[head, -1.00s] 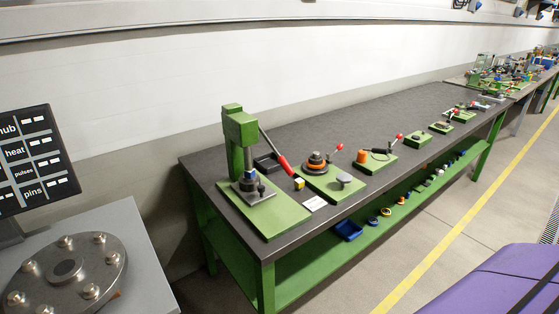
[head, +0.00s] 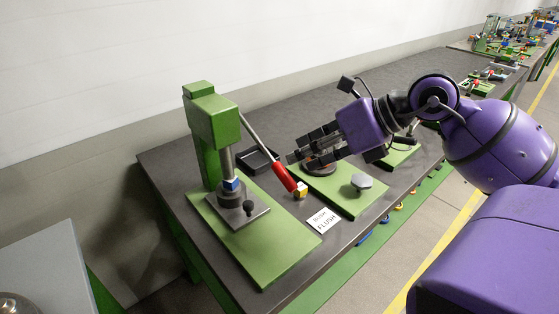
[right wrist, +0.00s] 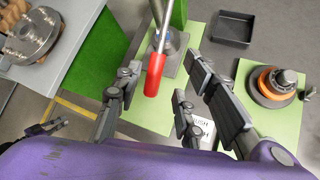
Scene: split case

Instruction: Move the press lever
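The green press (head: 210,125) stands on a green base plate on the near end of the dark bench. Its lever is a metal rod with a red grip (head: 284,177) slanting down to the right. A blue-topped part (head: 231,185) sits under the ram. My right gripper (head: 300,147) is open and empty, to the right of the grip and apart from it. In the right wrist view the red grip (right wrist: 154,75) shows beyond and between the spread fingers (right wrist: 160,88). A small purple and dark part of mine, perhaps my left gripper (right wrist: 58,124), shows at that view's left; its fingers are unclear.
A black tray (head: 257,160) lies behind the lever. A green plate (head: 335,183) with an orange-ringed fixture (right wrist: 276,83) stands to the right, partly under my arm.

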